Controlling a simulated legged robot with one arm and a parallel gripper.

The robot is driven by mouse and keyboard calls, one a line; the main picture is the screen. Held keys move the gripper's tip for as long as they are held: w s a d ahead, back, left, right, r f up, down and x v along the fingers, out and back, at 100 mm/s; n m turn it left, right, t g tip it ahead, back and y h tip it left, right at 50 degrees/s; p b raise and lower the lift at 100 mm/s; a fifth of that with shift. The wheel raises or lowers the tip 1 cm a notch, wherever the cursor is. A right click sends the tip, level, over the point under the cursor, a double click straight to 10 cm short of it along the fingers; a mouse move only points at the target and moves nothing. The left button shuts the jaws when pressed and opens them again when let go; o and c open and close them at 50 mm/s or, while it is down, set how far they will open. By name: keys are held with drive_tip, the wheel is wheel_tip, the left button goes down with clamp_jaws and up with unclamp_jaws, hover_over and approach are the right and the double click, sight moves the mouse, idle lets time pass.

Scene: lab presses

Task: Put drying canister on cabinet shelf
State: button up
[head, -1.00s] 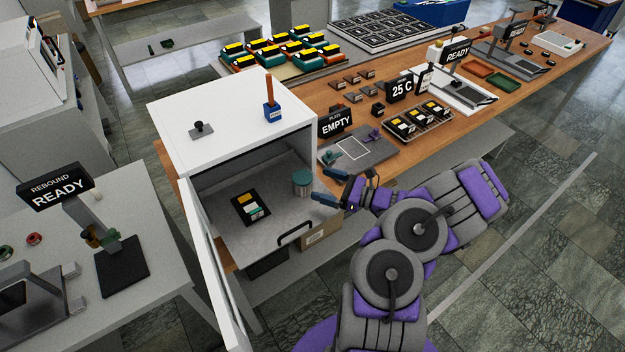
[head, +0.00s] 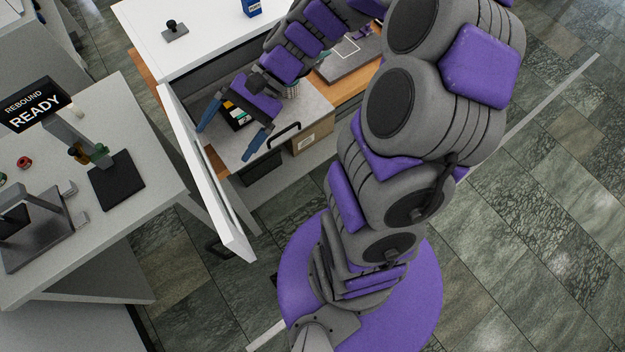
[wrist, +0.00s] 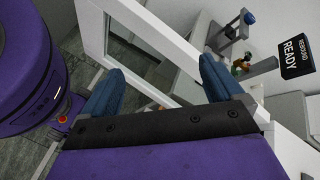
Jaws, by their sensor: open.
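The white cabinet (head: 190,35) stands with its door (head: 212,175) swung open toward me. Its grey shelf (head: 308,103) has a black handle at the front. The drying canister (head: 292,90) is on the shelf's right side, mostly hidden behind my arm; only a small grey piece shows. My gripper (head: 233,127) is open and empty, its blue fingers spread in front of the opening, left of the canister. In the wrist view my gripper (wrist: 162,66) has the white door frame (wrist: 180,48) beyond and between its fingers.
The wooden bench (head: 352,98) is behind my arm. Open floor lies at right.

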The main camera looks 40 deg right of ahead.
drive_tip(key=s+n+g+h, duration=0.1)
drive_tip(key=s+n+h, duration=0.55)
drive_tip(key=s, duration=0.55)
drive_tip(key=s+d+r+n+t+h, duration=0.1)
drive_tip(key=s+d+n+h, duration=0.1)
drive_tip(key=s+d+h, duration=0.3)
drive_tip(key=shift+s+d+r, duration=0.3)
drive_tip(key=shift+s+d, duration=0.45)
drive_tip(key=shift+s, duration=0.05)
drive_tip(key=shift+a, duration=0.15)
drive_tip(key=shift+a+f+b, duration=0.2)
drive_tip(key=shift+f+b, duration=0.7)
drive_tip(key=shift+f, duration=0.05)
drive_tip(key=shift+d, duration=0.15)
